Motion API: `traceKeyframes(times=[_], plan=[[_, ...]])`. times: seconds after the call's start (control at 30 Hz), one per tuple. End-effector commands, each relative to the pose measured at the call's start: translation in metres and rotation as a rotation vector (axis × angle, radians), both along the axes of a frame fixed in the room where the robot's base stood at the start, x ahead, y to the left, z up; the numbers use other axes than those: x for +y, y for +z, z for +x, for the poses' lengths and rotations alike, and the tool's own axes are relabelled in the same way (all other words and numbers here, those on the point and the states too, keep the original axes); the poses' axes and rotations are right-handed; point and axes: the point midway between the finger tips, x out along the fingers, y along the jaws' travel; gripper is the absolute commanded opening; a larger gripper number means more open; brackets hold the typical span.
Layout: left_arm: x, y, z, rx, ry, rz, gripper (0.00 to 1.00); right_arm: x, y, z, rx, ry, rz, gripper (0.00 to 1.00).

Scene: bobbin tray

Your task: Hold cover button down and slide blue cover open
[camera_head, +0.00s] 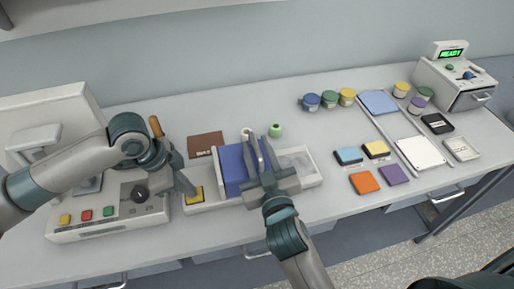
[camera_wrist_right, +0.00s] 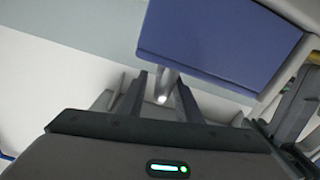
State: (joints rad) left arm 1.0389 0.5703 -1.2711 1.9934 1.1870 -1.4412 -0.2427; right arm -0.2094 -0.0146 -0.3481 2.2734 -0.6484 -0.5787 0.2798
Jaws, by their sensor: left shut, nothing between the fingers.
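The blue cover (camera_head: 231,168) lies over the middle of a long white tray (camera_head: 309,176); in the right wrist view the blue cover (camera_wrist_right: 215,42) fills the upper right. A yellow button (camera_head: 194,196) is at the tray's left end. My left gripper (camera_head: 188,188) is shut and empty, its tips at the button; whether the button is pressed cannot be seen. My right gripper (camera_head: 259,152) points at the cover's right side. Its fingers (camera_wrist_right: 161,88) stand apart, with a pale narrow part between them; firm contact with both fingers is not visible.
A control box (camera_head: 105,228) with coloured buttons stands left of the tray. A brown card (camera_head: 205,145) and a green bobbin (camera_head: 276,130) lie behind it. Coloured pads, jars and a machine (camera_head: 458,82) are to the right. The tray's right end is uncovered.

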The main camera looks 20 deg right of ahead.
Motion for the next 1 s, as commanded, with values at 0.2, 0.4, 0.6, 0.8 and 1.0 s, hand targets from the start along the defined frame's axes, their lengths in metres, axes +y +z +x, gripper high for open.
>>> traceKeyframes(times=[0.2, 0.4, 0.6, 0.8, 1.0], plan=[[0.000, 0.000, 0.000, 0.001, 0.000, 0.001, 0.00, 0.000, 0.000, 0.001, 0.001, 0.000, 0.000, 0.31], [0.000, 0.000, 0.000, 0.001, 0.000, 0.001, 0.00, 0.000, 0.000, 0.001, 0.000, 0.000, 0.000, 0.05], [0.000, 0.000, 0.000, 0.001, 0.000, 0.001, 0.00, -0.001, 0.000, 0.001, 0.000, 0.000, -0.001, 0.00], [0.000, -0.001, 0.000, 0.001, 0.000, 0.001, 0.00, -0.025, -0.001, 0.001, 0.001, -0.002, -0.005, 0.00], [0.000, -0.001, 0.000, 0.001, 0.000, 0.001, 0.00, -0.045, 0.000, 0.001, 0.001, 0.000, -0.003, 0.00]])
